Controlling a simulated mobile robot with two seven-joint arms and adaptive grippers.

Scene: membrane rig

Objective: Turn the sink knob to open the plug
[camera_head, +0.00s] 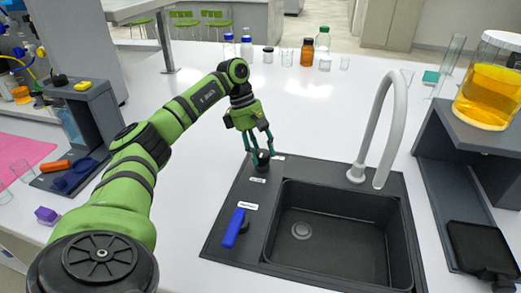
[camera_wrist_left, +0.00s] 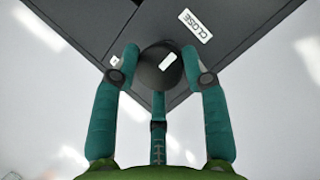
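The dark round sink knob (camera_head: 262,160) stands at the far left corner of the black sink deck. In the left wrist view the knob (camera_wrist_left: 158,78) has a white mark slanting toward the "CLOSE" label (camera_wrist_left: 195,25). A smaller white label (camera_wrist_left: 114,61) lies on its other side, partly beside a finger. My left gripper (camera_head: 260,150) points down over the knob; its three teal fingers (camera_wrist_left: 160,75) surround it and appear to touch its sides. The plug (camera_head: 301,230) sits in the basin floor. My right gripper is not in view.
The grey faucet (camera_head: 385,110) arches behind the basin (camera_head: 335,225). Bottles (camera_head: 322,38) stand at the back. A shelf with a yellow-liquid jar (camera_head: 487,95) is at right.

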